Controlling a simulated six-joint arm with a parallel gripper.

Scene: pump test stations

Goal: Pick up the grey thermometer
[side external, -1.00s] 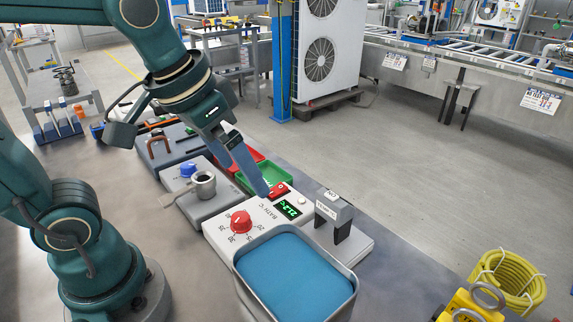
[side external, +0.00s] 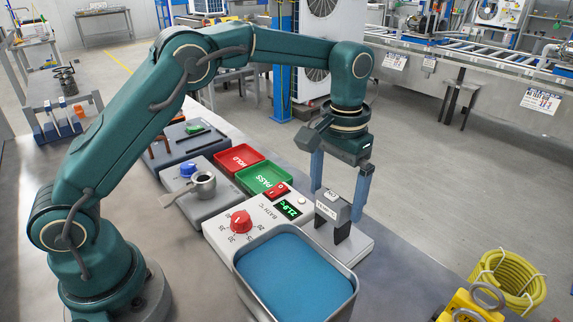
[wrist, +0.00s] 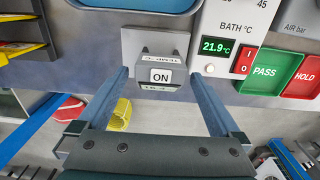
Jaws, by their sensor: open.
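The grey thermometer (side external: 331,206) is a boxy grey head with a white label, sitting upright on a dark stand on a pale base plate (side external: 357,243) beside the bath. In the wrist view the thermometer (wrist: 160,75) shows an "ON" label and a "TEMP °C" label. My gripper (side external: 338,203) points down over it, open, with one blue-grey finger on each side. In the wrist view the fingers of my gripper (wrist: 157,72) flank the head with gaps on both sides. Nothing is held.
A blue-filled bath (side external: 295,265) stands in front, next to a control panel with a red knob (side external: 241,222) and a red switch (side external: 276,189). A green PASS tray (side external: 262,178) and a red HOLD tray (side external: 234,158) lie behind. A yellow hose coil (side external: 508,280) is at right.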

